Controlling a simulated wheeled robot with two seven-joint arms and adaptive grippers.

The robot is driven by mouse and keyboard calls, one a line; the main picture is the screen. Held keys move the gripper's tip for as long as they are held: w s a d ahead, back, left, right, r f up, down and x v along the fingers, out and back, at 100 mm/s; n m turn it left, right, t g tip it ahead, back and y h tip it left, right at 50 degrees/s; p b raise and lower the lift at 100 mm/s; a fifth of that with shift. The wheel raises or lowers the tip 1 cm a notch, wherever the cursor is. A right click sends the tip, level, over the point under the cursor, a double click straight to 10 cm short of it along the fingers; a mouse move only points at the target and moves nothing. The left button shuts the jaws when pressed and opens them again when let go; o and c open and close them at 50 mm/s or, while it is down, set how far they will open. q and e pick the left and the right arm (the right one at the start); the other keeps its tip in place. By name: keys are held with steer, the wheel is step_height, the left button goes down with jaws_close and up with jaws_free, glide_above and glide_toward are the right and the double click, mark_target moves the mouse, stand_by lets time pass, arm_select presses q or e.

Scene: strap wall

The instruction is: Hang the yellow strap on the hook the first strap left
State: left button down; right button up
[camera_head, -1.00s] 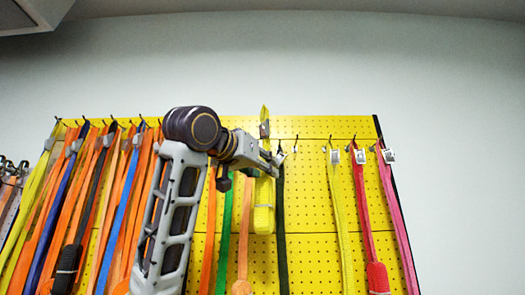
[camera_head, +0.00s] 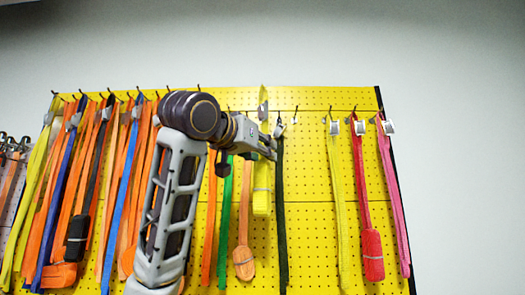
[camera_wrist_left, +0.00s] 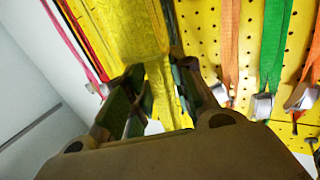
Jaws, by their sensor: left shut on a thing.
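The yellow strap (camera_head: 262,192) hangs from my left gripper (camera_head: 268,148), in front of the yellow pegboard. Its buckle end (camera_head: 263,105) stands above the jaws, near the board's top edge. In the left wrist view the fingers (camera_wrist_left: 155,92) are shut on the yellow strap (camera_wrist_left: 140,30), which runs up between them. A bare hook (camera_head: 296,113) shows just right of the held strap, past a dark green strap (camera_head: 280,200). I cannot tell whether the strap touches the board. My right gripper is not in view.
The pegboard (camera_head: 310,180) carries many straps. A hung yellow strap (camera_head: 337,200), a red strap (camera_head: 368,220) and a pink strap (camera_head: 393,190) are on the right. Green (camera_head: 226,220) and orange (camera_head: 244,230) straps hang beside my arm. Orange and blue straps crowd the left.

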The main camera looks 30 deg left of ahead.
arm_select(q)
steer(key=w+a, duration=0.1)
steer(key=w, duration=0.2)
steer(key=w+a+f, duration=0.1)
steer(key=w+a, duration=0.1)
steer(key=w, duration=0.1)
steer(key=w+a+f+p, duration=0.1)
steer(key=w, duration=0.1)
steer(key=shift+w+a, duration=0.2)
steer(key=shift+w, duration=0.2)
stand_by(1.7)
steer(key=shift+d+f, duration=0.1)
steer(key=shift+f, duration=0.15)
stand_by(0.5)
steer(key=c, duration=1.1)
jaws_free()
steer(key=shift+w, duration=0.15)
steer(key=shift+r, duration=0.1)
steer(key=shift+s, duration=0.3)
steer(key=s, duration=0.7)
steer(key=s+a, duration=0.1)
steer(key=s, duration=0.3)
steer(key=shift+s, duration=0.25)
